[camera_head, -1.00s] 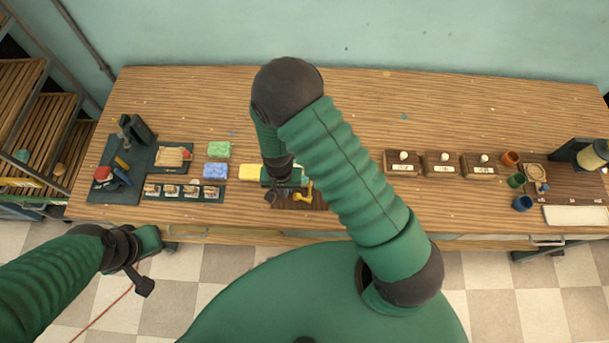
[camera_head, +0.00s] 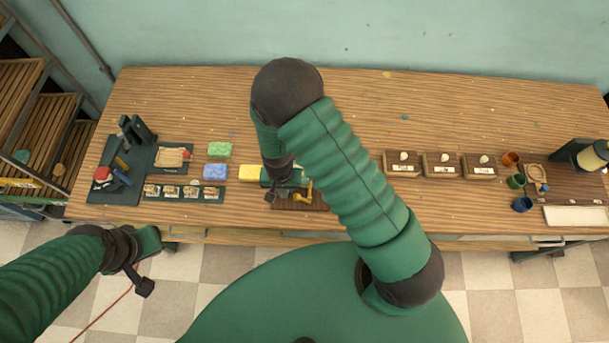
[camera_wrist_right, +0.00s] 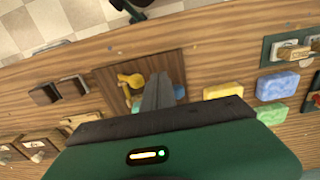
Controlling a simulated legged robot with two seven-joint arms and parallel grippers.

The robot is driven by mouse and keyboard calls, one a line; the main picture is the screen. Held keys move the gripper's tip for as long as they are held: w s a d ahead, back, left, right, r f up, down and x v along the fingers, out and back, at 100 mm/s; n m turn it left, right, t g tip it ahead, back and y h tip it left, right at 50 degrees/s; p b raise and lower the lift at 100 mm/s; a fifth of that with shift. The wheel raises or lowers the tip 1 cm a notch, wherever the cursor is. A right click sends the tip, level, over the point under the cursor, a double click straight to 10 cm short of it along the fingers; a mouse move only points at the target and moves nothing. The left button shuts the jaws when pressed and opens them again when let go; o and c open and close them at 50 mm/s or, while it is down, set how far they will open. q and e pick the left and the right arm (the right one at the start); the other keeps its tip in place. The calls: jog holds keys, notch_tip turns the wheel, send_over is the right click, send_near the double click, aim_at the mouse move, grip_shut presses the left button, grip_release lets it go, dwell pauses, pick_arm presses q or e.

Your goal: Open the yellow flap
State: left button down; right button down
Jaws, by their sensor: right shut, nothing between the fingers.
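The yellow flap (camera_head: 309,190) is a small yellow piece on a brown board (camera_head: 290,206) near the table's front edge. In the right wrist view the yellow flap (camera_wrist_right: 131,80) lies just left of my right gripper's fingertips. My right gripper (camera_head: 271,197) is shut and empty, just left of the flap in the head view. Its closed fingers (camera_wrist_right: 160,82) reach over the board in the wrist view; whether they touch the flap I cannot tell. They hide part of the board. My left gripper (camera_head: 143,286) hangs in front of the table at the left, its jaw opening unclear.
Yellow (camera_head: 250,173), blue (camera_head: 215,172) and green (camera_head: 219,150) sponges lie left of the board. Three brown boxes with white knobs (camera_head: 442,164) stand to the right. Cups (camera_head: 522,204) stand farther right. The back of the table (camera_head: 380,95) is mostly clear.

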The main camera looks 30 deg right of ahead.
jog(key=shift+f, duration=0.1)
dwell(0.5)
jog(key=shift+f+b, duration=1.3)
jog(key=shift+f, duration=0.35)
jog(key=shift+s+d, duration=0.4)
jog(key=shift+d, duration=0.3)
